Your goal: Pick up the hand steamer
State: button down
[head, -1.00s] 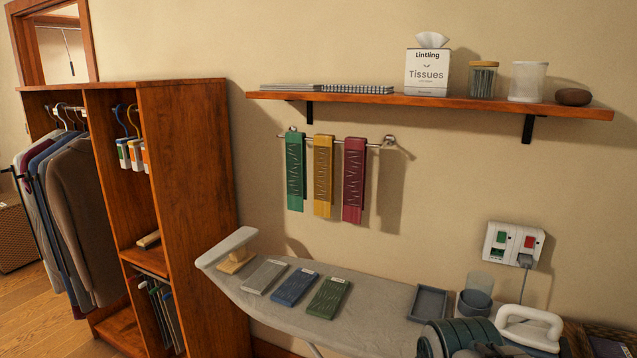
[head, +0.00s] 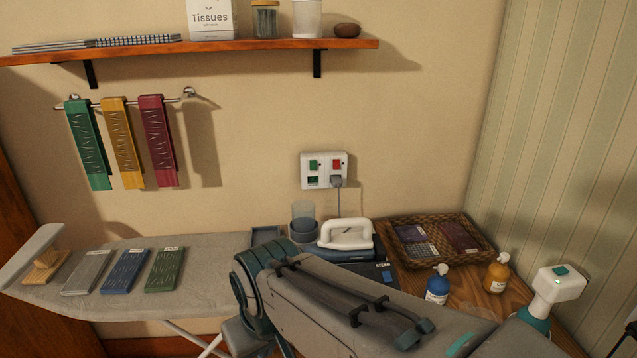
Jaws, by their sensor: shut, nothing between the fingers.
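What looks like the hand steamer (head: 558,283) stands at the right of the head view. It has a white head with a small green button and a teal lower part. My arm crosses the lower middle of the view and hides the steamer's lower end. My gripper cannot be made out in this view.
A white-handled iron (head: 346,235) sits on a dark base below the wall socket (head: 324,170). A wicker tray (head: 480,235), a blue bottle (head: 438,285) and an orange bottle (head: 497,273) stand near the steamer. The ironing board (head: 215,250) is at left, below a shelf (head: 200,48).

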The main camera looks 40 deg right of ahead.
aim_at(551, 289)
jog(key=z, duration=2.85)
jog(key=k, duration=1)
jog(key=u, duration=0.8)
jog(key=i, duration=1.5)
jog(key=z, duration=0.75)
